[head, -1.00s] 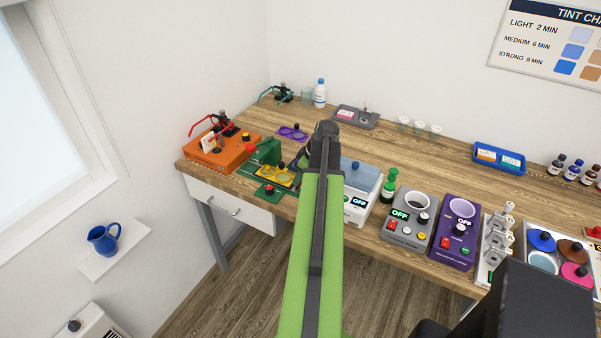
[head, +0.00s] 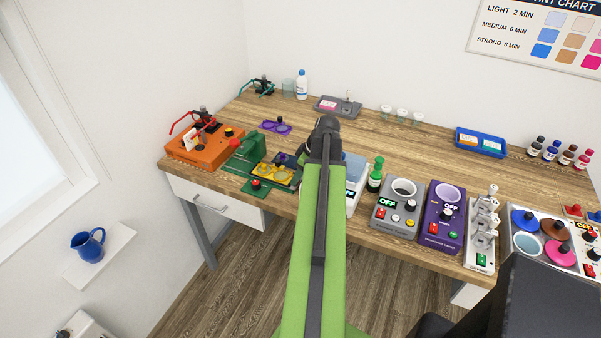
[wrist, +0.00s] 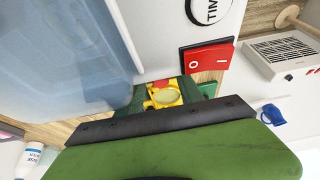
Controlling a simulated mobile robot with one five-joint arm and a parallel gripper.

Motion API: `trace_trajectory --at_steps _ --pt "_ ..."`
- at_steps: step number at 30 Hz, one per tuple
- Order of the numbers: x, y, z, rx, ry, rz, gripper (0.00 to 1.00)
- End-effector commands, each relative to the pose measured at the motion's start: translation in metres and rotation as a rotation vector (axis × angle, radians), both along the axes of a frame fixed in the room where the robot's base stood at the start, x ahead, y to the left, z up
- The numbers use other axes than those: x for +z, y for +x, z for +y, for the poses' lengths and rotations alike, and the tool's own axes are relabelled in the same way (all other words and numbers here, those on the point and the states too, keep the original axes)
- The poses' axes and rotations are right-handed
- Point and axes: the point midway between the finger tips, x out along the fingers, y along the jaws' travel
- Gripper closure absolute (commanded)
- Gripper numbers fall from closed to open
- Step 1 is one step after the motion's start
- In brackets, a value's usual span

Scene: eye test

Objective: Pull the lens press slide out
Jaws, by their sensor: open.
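The green lens press (head: 244,153) stands on the bench left of my arm. A yellow part with round openings, likely its slide (head: 275,173), lies on its dark green base, with a red knob (head: 256,184) in front. In the wrist view the yellow part (wrist: 164,97) shows small at the centre, between green pieces and partly cut off by a dark bar. My gripper (head: 303,160) is mostly hidden behind my green arm in the head view. It is open, right of the press, with nothing seen in it. The fingertips are not clear.
A white machine with a blue tank (head: 355,168) stands right behind my arm; its red switch (wrist: 207,57) is close in the wrist view. An orange device (head: 200,147) is left of the press.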

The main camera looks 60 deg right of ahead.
Motion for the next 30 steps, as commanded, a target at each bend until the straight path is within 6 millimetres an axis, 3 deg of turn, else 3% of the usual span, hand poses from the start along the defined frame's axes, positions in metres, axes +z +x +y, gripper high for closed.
trace_trajectory --at_steps 5,21,30 --pt "0.012 -0.003 0.0 0.0 0.0 -0.001 0.56" --pt "0.131 -0.047 -0.006 -0.001 0.0 0.0 0.56" --pt "0.161 -0.062 -0.009 0.0 0.0 0.001 0.56"
